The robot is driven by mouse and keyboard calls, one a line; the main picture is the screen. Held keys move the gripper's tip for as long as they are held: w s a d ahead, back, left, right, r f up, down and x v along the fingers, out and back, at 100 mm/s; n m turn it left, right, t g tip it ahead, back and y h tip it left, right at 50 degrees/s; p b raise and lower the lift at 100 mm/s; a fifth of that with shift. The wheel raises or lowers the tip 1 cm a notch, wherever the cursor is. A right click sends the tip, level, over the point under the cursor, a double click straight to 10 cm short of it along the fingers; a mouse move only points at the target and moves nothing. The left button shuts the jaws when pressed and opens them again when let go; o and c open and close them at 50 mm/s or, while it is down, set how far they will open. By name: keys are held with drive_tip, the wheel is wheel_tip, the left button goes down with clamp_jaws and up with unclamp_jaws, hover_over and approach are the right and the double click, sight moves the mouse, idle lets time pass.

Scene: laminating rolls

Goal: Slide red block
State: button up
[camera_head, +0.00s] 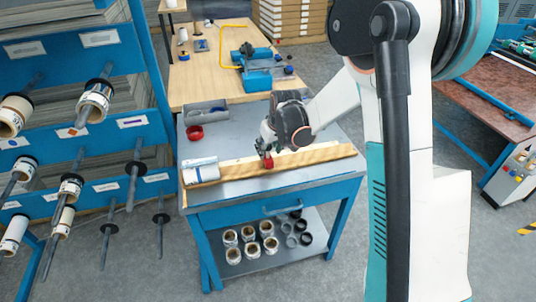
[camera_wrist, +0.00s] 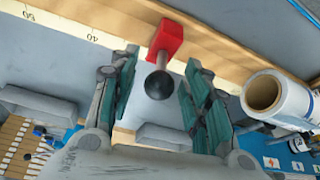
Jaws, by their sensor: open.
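The red block (camera_head: 267,162) sits on the long wooden rail (camera_head: 315,156) across the blue table. In the wrist view the red block (camera_wrist: 166,40) carries a metal stem with a black ball knob (camera_wrist: 160,85). My gripper (camera_head: 264,150) is over the block from the back side. In the wrist view my gripper (camera_wrist: 161,62) is open, with one green finger on each side of the stem and knob. Gaps show between the fingers and the knob. A ruler strip (camera_wrist: 75,33) with the numbers 40 and 50 runs along the wooden rail (camera_wrist: 240,55).
A white roll (camera_head: 201,172) lies at the rail's left end; the roll (camera_wrist: 280,98) is right in the wrist view. A red ring (camera_head: 195,132) and a grey tray (camera_head: 206,114) are at the table's back left. A blue rack (camera_head: 148,62) stands at left.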

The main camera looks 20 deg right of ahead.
drive_tip(key=shift+x, duration=1.1)
clamp_jaws()
drive_tip(key=shift+a, duration=0.15)
